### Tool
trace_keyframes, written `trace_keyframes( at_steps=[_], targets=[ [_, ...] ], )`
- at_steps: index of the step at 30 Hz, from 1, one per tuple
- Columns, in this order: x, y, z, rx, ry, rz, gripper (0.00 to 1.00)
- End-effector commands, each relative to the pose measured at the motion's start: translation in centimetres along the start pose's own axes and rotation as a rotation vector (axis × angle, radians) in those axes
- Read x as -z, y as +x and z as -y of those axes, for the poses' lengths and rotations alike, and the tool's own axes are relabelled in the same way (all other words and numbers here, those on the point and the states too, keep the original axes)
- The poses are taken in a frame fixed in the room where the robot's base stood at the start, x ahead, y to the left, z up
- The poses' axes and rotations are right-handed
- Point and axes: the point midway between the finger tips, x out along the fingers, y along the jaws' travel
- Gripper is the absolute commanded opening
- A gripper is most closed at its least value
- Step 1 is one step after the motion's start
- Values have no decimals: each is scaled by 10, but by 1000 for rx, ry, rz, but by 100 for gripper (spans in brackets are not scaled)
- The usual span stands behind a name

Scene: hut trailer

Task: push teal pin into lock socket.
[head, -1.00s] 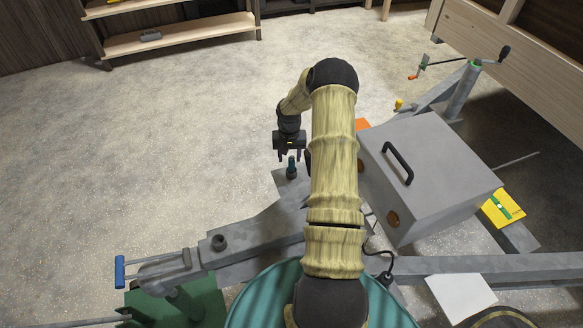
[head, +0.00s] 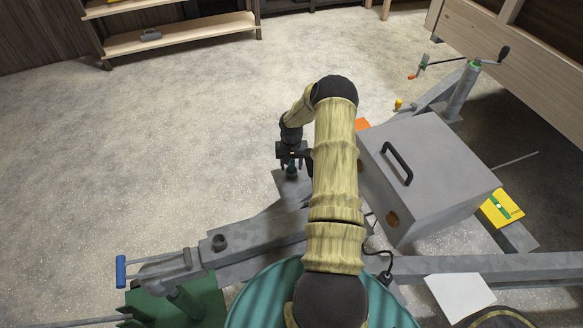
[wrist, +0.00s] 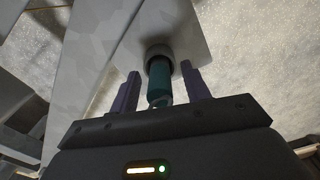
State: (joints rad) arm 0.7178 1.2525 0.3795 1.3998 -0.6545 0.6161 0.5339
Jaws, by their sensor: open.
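The teal pin (wrist: 158,82) stands upright in a dark round collar, which I take for the lock socket (wrist: 159,54), on a grey metal plate (wrist: 188,20). In the head view the teal pin (head: 291,169) shows only as a small part under my gripper (head: 291,160). In the wrist view my gripper (wrist: 160,88) is open. One finger is on each side of the pin, with a gap to both. A small metal ring shows at the pin's near end. How deep the pin sits inside the collar is hidden.
A grey box with a black handle (head: 397,164) stands right of my arm. A grey trailer beam (head: 255,238) runs below the plate, with a blue-handled lever (head: 121,272) at left. Open speckled floor (head: 160,140) lies left of my gripper.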

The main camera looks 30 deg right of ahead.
Motion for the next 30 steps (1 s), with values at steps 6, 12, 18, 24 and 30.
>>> trace_keyframes(
  at_steps=[6, 12, 18, 24, 30],
  targets=[
    [0, 0, 0, 0, 0, 0, 24],
    [0, 0, 0, 0, 0, 0, 0],
    [0, -1, 0, 0, 0, -1, 0],
    [1, -18, 0, -1, -1, -4, 0],
    [1, -55, 0, -1, 0, -5, 0]
  ],
)
